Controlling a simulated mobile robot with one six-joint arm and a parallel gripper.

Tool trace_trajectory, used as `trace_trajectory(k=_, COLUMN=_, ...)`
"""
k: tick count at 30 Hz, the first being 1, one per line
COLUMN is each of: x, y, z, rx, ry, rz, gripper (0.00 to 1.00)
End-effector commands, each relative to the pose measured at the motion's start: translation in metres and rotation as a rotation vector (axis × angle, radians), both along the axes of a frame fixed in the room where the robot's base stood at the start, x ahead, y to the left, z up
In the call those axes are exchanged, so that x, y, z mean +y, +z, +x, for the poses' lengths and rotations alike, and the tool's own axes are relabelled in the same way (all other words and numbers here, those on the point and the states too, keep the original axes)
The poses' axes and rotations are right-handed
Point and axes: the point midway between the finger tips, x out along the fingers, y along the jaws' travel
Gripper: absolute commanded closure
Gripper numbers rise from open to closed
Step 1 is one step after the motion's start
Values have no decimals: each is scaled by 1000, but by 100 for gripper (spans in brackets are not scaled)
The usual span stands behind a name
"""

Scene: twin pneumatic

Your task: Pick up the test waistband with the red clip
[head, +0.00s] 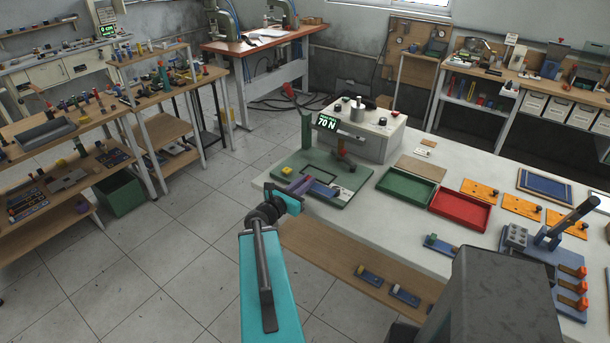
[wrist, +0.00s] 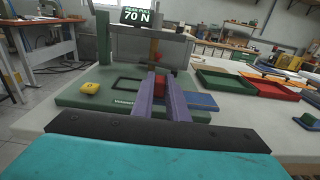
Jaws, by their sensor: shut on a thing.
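The test waistband is a blue strip (head: 322,190) that lies low over the front of the green fixture plate (head: 350,199). In the wrist view the blue strip (wrist: 202,101) shows to the right of my fingers. Its red clip (wrist: 159,90) sits between my two purple fingers. My gripper (head: 300,186) is shut on the red clip; it also shows in the wrist view (wrist: 162,92). The fingers hide part of the strip, and I cannot tell whether the strip touches the plate.
A grey tester (head: 375,135) reading 70 N stands behind the plate. A red-topped lever (head: 346,160) rises close beyond the gripper. A yellow block (head: 286,170) is on the plate's left. Green (head: 403,187) and red (head: 459,208) trays lie right. Other clipped strips (head: 404,296) lie on the lower shelf.

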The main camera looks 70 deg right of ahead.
Motion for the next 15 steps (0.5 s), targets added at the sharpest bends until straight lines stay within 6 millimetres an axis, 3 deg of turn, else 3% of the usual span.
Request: trace_trajectory(k=15, x=10, y=3, z=-4, rx=1, ry=2, rz=-2, gripper=100)
